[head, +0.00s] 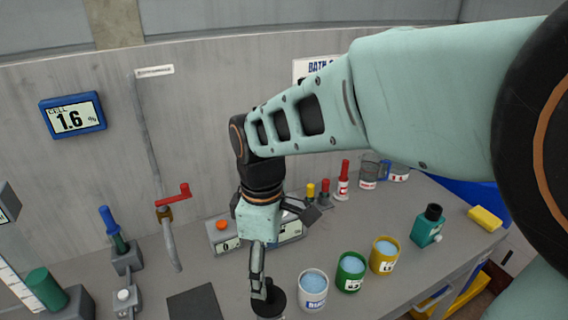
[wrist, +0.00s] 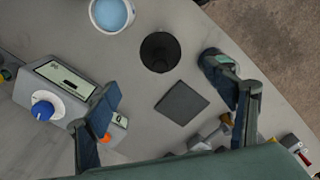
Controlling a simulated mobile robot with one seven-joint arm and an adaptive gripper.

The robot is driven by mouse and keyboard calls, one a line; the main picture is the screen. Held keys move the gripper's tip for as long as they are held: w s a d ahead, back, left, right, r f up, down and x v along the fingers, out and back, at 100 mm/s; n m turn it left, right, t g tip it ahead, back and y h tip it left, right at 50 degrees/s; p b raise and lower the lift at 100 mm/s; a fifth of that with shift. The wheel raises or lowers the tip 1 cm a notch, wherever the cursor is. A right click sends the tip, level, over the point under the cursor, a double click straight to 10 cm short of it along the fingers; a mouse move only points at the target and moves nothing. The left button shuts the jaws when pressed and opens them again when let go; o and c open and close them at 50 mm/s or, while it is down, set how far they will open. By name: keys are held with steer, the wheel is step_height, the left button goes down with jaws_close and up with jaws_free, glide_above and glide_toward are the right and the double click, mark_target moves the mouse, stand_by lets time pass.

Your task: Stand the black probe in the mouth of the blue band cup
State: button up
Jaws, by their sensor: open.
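The blue band cup (head: 313,291), white with a blue-marked label, stands on the bench and holds pale blue liquid. It also shows at the top of the wrist view (wrist: 111,14), partly cut off. An upright black round thing, which looks like the black probe (wrist: 160,52), stands near it on the bench. In the head view the probe (head: 273,304) is partly behind a finger. My gripper (head: 288,252) is open and empty above the bench. In the wrist view its fingers (wrist: 165,80) are wide apart, with the probe between and beyond them.
A green cup (head: 350,272) and a yellow cup (head: 384,255) stand right of the blue band cup. A grey meter (wrist: 70,88) with a blue knob lies near one finger. A flat black square (wrist: 182,106) lies by the probe. A teal bottle (head: 428,226) stands farther right.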

mark_target(269, 293)
steer(key=shift+s+f, duration=0.2)
steer(key=shift+f, duration=0.15)
step_height(269, 293, down, 10)
steer(key=shift+w, duration=0.15)
steer(key=c, duration=1.3)
